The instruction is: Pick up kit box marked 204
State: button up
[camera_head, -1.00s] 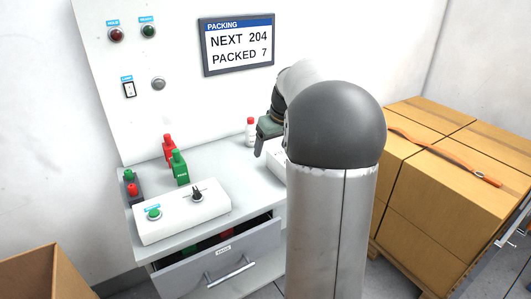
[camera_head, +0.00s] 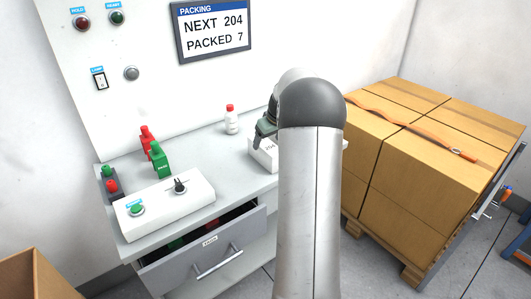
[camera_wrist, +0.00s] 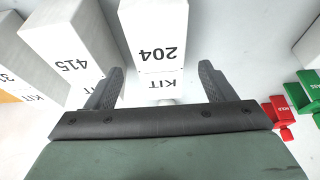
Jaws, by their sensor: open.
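The kit box marked 204 (camera_wrist: 155,52) is white, with "204" and "KIT" on its faces. In the wrist view it lies straight ahead, lined up with the gap between my fingertips. My gripper (camera_wrist: 160,88) is open, one finger toward each side of the box, with light gaps showing beside it. I cannot tell how deep the box is between the fingers. In the head view my gripper (camera_head: 265,133) is over the white box (camera_head: 264,156) on the bench; my arm hides much of both.
Box 415 (camera_wrist: 68,50) stands close left of box 204 in the wrist view, with another kit box (camera_wrist: 20,62) beyond. A red-capped white bottle (camera_head: 231,120), a control box (camera_head: 165,207) and an open drawer (camera_head: 205,255) are at the bench. Strapped cartons (camera_head: 415,150) stand right.

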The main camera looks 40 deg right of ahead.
aim_at(267, 144)
jog(key=x, duration=0.5)
jog(key=shift+f, duration=0.2)
jog(key=c, duration=1.2)
